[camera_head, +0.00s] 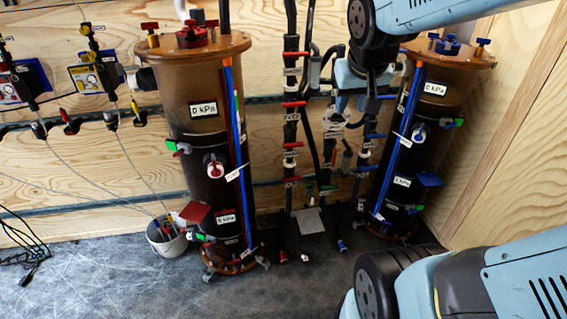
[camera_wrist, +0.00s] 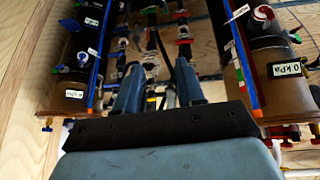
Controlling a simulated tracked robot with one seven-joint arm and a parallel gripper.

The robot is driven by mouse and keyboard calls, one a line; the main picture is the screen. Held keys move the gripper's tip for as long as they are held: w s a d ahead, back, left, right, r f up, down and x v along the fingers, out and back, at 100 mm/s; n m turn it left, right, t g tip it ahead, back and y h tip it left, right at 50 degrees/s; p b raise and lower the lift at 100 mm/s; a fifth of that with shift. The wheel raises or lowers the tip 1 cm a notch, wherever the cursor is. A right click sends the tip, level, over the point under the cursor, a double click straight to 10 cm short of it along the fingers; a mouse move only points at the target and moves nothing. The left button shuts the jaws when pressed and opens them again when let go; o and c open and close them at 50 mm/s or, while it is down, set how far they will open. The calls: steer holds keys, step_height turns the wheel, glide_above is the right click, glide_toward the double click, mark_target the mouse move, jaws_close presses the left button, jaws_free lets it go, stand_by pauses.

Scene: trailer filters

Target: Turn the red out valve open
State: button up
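Several red valve handles (camera_head: 292,104) sit one above another on the black pipe left of centre in the head view. Their small labels are too blurred to read, so I cannot tell which one is the out valve. A red handle (camera_wrist: 184,41) also shows near the top of the wrist view. My gripper (camera_wrist: 160,68) has its two blue-grey fingers apart, with nothing seen held between them. It points toward the pipes between the two columns. In the head view my arm hides part of the pipes, and the fingers are hard to make out.
Brown columns with gauges stand left (camera_head: 178,90) and right (camera_head: 450,110) of the pipes. Blue-handled valves (camera_head: 374,135) are close on the right-hand pipe. A wooden wall (camera_head: 510,130) bounds the right. A white bucket (camera_head: 166,240) stands on the floor. Open grey floor (camera_head: 110,280) lies front left.

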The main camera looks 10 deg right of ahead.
steer(key=w+d+f, duration=0.3)
steer(key=w+f, duration=0.2)
steer(key=w, duration=0.3)
steer(key=w+d+f, duration=0.2)
steer(key=w+f, duration=0.3)
steer(key=w, duration=0.4)
steer(key=w+d+f+m+t+y, duration=0.1)
steer(key=w+f, duration=0.4)
steer(key=f, duration=0.3)
steer(key=w+d+f+t+y, duration=0.1)
steer(key=w+d+f, duration=0.1)
steer(key=w+f, duration=0.45)
steer(key=m+t+y, duration=0.4)
steer(key=m+y, duration=0.1)
steer(key=y, duration=0.1)
glide_toward(294, 180)
step_height(294, 180, up, 2)
steer(key=d, duration=0.2)
steer(key=s+a+f+m+t, duration=0.2)
steer(key=s+f+m+t, duration=0.25)
steer(key=f+m, duration=0.2)
steer(key=x, duration=0.9)
steer(key=r+x, duration=0.1)
steer(key=x, duration=0.4)
steer(key=shift+w+d, duration=0.15)
steer(key=shift+w, duration=0.2)
